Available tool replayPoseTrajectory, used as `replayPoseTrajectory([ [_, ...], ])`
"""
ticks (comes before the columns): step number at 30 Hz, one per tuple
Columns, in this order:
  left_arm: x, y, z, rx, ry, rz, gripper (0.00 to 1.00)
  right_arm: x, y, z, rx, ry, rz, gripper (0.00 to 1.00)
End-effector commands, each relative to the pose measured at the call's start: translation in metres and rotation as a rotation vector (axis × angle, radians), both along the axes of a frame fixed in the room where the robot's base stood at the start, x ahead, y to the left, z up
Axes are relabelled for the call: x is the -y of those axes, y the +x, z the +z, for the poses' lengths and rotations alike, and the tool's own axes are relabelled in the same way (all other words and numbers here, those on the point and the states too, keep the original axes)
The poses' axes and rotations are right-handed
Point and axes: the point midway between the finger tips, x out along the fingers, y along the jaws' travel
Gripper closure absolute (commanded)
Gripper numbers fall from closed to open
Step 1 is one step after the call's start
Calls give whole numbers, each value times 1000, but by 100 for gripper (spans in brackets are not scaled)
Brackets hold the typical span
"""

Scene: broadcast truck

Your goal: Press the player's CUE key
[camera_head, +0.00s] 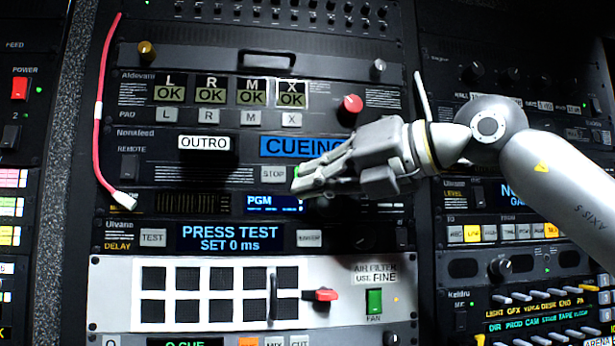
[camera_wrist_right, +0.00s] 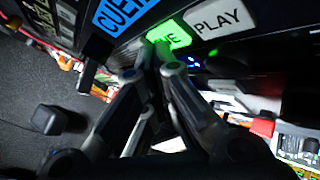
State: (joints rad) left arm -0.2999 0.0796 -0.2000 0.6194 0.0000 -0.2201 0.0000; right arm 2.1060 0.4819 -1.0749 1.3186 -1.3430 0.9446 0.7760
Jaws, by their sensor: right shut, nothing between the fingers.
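The player (camera_head: 150,150) is a dark rack unit with an OUTRO label and a blue display (camera_head: 290,147) reading CUEING, partly covered by my right gripper. Its grey STOP key (camera_head: 273,174) shows left of the fingertips. The CUE key (camera_wrist_right: 170,38) glows green in the right wrist view, its lettering partly hidden by my fingers. The white PLAY key (camera_wrist_right: 220,18) is beside it. My right gripper (camera_head: 300,184) is shut and empty, its fingertips at the CUE key; I cannot tell whether they touch. My left gripper is not in view.
Below the player are a PGM display (camera_head: 262,203) and a unit reading PRESS TEST (camera_head: 230,237). A white filter panel (camera_head: 340,330) with a red handle (camera_head: 322,295) sits lower down. A red cable (camera_head: 99,110) hangs at left. A red knob (camera_head: 351,104) sticks out above.

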Motion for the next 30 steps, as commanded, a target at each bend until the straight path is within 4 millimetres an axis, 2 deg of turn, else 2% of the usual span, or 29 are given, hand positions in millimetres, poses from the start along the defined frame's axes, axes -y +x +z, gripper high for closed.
replayPoseTrajectory([
  [5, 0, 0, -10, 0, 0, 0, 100, 2, -9, -3, 0, 0, 0, 100],
  [19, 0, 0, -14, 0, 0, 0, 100, 3, -15, -2, 1, 0, 1, 100],
  [30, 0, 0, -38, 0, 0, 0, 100, 10, -48, -3, 2, 1, 0, 100],
])
